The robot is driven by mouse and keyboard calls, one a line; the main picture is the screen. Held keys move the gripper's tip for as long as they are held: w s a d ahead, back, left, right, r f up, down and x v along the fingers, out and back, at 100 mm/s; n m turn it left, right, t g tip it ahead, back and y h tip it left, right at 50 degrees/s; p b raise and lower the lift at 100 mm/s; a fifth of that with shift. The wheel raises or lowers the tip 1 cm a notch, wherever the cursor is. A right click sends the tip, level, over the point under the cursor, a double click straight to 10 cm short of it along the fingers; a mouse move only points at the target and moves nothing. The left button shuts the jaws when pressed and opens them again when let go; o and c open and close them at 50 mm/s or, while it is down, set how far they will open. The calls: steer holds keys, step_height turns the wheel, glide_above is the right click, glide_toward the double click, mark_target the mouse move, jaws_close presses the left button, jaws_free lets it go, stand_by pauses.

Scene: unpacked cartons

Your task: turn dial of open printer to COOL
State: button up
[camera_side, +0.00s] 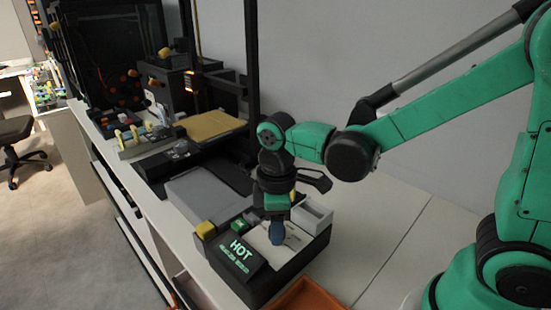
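A low black control box (286,268) stands on the white bench at the front, with a tilted screen (239,254) lit with the word HOT in green. Smaller text under the word is too small to read. My gripper (277,215) points straight down over the box's pale top panel (262,240). The open-frame printer (253,60) with a yellow bed (211,125) stands behind.
A grey slab (208,196) lies behind. An orange bin (308,296) is at the front. The bench right of the box is clear.

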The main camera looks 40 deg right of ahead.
steer(key=o, duration=0.4)
steer(key=shift+r, duration=2.85)
steer(key=d+m+t, duration=0.1)
steer(key=m, duration=0.1)
steer(key=s+d+m+t, duration=0.1)
steer(key=d+m+t, duration=0.1)
steer(key=d+r+m+t, duration=0.1)
steer(key=d+m+t, duration=0.1)
steer(key=m, duration=0.1)
steer(key=shift+s, duration=0.35)
steer(key=shift+s+d+m+t, duration=0.15)
steer(key=shift+d+m+t, duration=0.45)
steer(key=shift+m+t, duration=0.5)
